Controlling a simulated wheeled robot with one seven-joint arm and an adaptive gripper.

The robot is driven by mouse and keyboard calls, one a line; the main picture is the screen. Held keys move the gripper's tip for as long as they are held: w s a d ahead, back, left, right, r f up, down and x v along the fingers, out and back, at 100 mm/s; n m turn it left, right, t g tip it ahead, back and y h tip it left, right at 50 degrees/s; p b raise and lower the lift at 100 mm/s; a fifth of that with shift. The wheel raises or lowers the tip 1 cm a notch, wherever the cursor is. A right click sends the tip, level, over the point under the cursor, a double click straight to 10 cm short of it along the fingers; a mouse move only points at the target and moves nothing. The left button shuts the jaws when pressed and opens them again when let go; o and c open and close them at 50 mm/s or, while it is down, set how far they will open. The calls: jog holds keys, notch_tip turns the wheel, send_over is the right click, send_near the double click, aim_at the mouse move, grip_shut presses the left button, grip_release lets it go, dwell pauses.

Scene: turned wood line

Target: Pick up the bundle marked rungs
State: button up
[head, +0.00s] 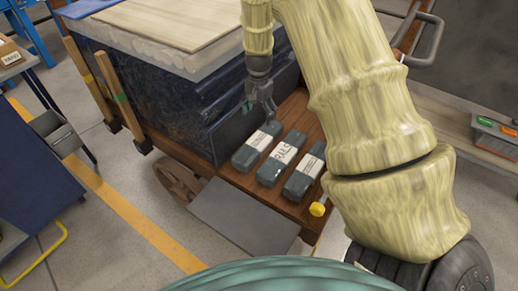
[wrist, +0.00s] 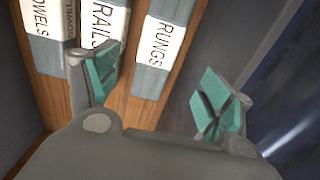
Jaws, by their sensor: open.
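The bundle marked rungs (wrist: 160,42) is a grey block with a white paper band, lying on a brown wooden deck. In the wrist view it shows between my open fingers, toward the top. By its place beside the dark wall, it is the leftmost bundle (head: 250,153) in the head view. My gripper (head: 264,110) is at that bundle's far end, pointing down; in the wrist view its teal-padded fingers (wrist: 160,88) are spread with nothing between them. I cannot tell the exact height above the bundle.
The rails bundle (head: 281,158) and the dowels bundle (head: 303,173) lie alongside, with narrow gaps. A dark wrapped stack (head: 160,90) with a dark wall stands close on the left. A grey flap (head: 243,216) is at the deck's front. A blue cart (head: 35,165) stands far left.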

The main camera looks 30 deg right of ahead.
aim_at(259, 140)
notch_tip(259, 140, down, 15)
jog(key=shift+f+b, duration=0.2)
jog(key=shift+b, duration=1)
jog(key=shift+r, duration=0.1)
jog(key=c, duration=1.2)
